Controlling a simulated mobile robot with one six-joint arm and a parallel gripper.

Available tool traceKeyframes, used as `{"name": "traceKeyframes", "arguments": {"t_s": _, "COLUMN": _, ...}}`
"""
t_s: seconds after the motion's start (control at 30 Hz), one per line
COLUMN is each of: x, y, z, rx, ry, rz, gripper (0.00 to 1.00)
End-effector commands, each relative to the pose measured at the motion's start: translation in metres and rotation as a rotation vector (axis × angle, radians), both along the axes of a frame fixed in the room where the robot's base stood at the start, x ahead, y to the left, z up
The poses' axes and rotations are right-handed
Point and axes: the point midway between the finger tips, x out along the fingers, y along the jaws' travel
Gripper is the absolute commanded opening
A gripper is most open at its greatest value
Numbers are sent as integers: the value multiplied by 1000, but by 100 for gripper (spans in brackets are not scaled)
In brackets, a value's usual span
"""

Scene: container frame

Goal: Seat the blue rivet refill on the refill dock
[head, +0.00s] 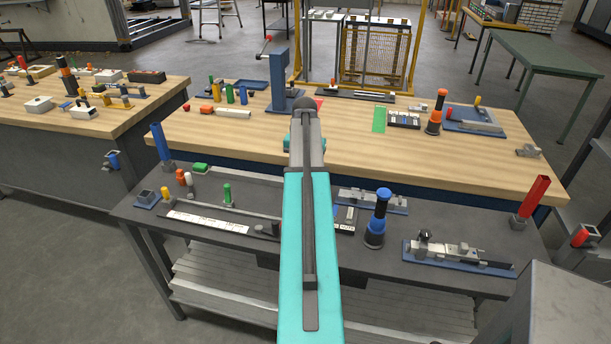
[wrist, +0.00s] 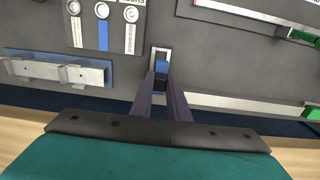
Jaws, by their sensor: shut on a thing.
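In the wrist view my gripper (wrist: 161,84) has its two dark fingers close together on a small blue piece (wrist: 161,68), which I take to be the blue rivet refill. A pale rectangular outline (wrist: 154,54) surrounds the top of the blue piece. I cannot tell whether it belongs to the refill or to a socket on the grey table below. In the head view my arm hides the gripper and the piece. I cannot pick out the refill dock for certain.
A grey board (wrist: 103,28) with rings and strips and a metal fixture on a blue base (wrist: 58,71) lie left of my fingers. A long pale rail (wrist: 240,106) runs right. In the head view a blue-topped tool (head: 377,220) stands on the dark bench (head: 300,255).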

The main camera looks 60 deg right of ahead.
Motion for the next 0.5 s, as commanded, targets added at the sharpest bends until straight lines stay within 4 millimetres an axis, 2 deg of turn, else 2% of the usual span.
{"name": "traceKeyframes", "arguments": {"t_s": 0.27, "x": -1, "y": 0, "z": -8, "rx": 0, "ry": 0, "rz": -1, "gripper": 0}}
{"name": "traceKeyframes", "arguments": {"t_s": 0.5, "x": -1, "y": 0, "z": -22, "rx": 0, "ry": 0, "rz": -2, "gripper": 0}}
